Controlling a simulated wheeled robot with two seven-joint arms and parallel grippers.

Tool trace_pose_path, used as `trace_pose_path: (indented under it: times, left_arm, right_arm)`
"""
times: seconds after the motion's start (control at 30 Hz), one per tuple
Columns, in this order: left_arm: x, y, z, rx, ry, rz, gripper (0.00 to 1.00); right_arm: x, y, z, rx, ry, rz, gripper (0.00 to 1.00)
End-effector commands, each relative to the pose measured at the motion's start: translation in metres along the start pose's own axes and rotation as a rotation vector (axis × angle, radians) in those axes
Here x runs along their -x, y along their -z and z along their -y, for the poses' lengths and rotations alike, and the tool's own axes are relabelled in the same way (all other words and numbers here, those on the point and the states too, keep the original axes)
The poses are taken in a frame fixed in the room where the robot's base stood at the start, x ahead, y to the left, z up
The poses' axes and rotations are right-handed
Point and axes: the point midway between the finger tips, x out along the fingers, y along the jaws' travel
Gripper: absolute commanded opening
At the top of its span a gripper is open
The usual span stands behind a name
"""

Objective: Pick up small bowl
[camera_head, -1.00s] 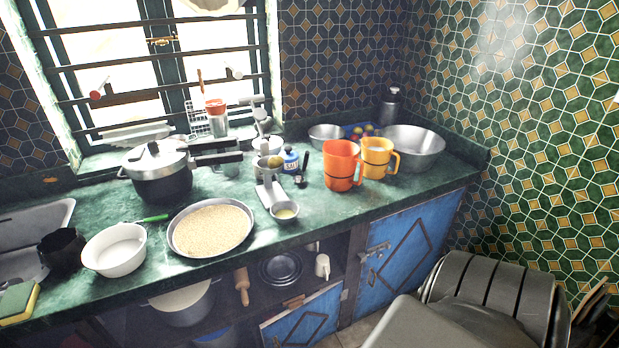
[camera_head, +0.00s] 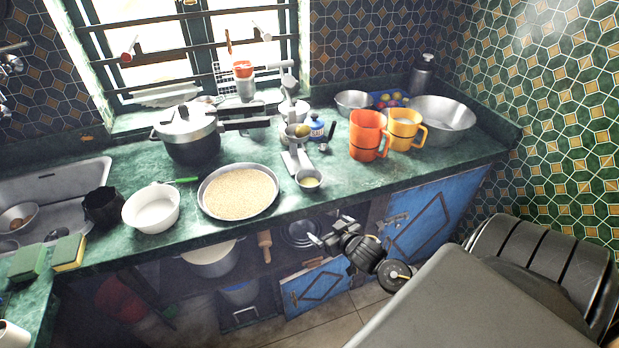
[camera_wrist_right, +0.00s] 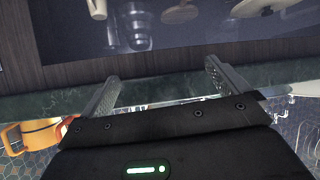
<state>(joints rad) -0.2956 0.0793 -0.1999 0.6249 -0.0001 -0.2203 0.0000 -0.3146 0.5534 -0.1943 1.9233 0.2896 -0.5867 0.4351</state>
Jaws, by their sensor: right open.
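A small metal bowl (camera_head: 308,180) with something yellowish in it is at the front of the green counter, by the foot of a grey press-like tool (camera_head: 292,150). Other bowls are a white bowl (camera_head: 151,210) left of the grain pan and a metal bowl (camera_head: 352,102) at the back; which one is meant by small bowl is not certain. My right gripper (camera_head: 328,231) is open and empty, in front of the counter, below and apart from the small metal bowl. Its open fingers also show in the right wrist view (camera_wrist_right: 162,76). My left gripper is out of view.
A wide pan of grain (camera_head: 238,193), a pressure cooker (camera_head: 190,138), an orange mug (camera_head: 367,136) and a yellow mug (camera_head: 404,130) crowd the counter. The counter's front edge (camera_wrist_right: 60,104) crosses the wrist view. Blue cabinet doors (camera_head: 436,212) are below.

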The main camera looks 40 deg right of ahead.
Motion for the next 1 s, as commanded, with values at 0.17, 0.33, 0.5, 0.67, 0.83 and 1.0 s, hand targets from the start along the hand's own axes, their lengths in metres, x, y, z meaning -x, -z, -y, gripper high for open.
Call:
trace_pose_path:
  times: [0.17,0.33,0.5,0.67,0.83,1.0]
  left_arm:
    - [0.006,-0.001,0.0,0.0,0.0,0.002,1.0]
    - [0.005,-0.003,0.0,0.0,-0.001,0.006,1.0]
    - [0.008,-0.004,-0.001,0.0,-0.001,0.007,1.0]
    - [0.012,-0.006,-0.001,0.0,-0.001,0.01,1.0]
    - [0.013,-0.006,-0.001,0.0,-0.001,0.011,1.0]
    - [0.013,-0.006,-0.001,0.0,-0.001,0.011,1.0]
  right_arm:
    - [0.012,0.095,-0.018,-0.055,0.032,-0.219,1.0]
    - [0.009,0.116,-0.027,-0.068,0.042,-0.292,1.0]
    - [-0.001,0.121,-0.027,-0.068,0.041,-0.296,1.0]
    - [-0.026,0.129,-0.026,-0.068,0.039,-0.296,1.0]
    - [-0.042,0.132,-0.026,-0.068,0.041,-0.294,1.0]
    - [-0.045,0.132,-0.025,-0.068,0.041,-0.293,1.0]
